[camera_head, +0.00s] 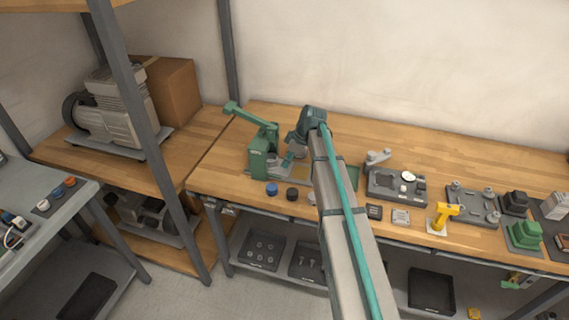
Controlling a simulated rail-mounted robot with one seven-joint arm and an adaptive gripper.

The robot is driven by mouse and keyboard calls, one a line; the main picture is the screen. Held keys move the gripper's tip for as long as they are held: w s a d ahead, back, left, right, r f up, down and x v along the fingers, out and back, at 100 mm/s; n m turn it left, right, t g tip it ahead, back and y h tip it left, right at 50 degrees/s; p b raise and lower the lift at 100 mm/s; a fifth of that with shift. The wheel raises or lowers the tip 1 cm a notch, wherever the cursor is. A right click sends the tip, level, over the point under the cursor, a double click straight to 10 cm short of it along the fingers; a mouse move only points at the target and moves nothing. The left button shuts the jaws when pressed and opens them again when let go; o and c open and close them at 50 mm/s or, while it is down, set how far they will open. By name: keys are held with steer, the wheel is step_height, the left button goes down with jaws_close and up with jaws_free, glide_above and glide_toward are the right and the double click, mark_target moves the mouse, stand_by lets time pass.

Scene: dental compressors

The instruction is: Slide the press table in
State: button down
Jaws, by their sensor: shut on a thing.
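The green press (261,162) stands near the left end of the wooden workbench, with its lever arm raised toward the upper left. The press table (287,163), a small grey piece, sits low beside the press column and is partly hidden. My gripper (295,152) points down just right of the column and is shut at the press table. Its fingertips are small and partly covered, so the exact grip is hard to see. My arm reaches up from the bottom of the picture and hides part of the press's base.
Blue and dark round knobs (272,189) lie in front of the press. To the right are a grey fixture plate (398,187), a yellow tool (442,217) and a green block (524,234). A shelf with a compressor (115,112) is at the left. The bench behind the press is clear.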

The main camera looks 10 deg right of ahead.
steer(key=c, duration=1)
jaws_free()
steer(key=shift+d, duration=0.1)
steer(key=shift+s, duration=0.1)
steer(key=v, duration=1.2)
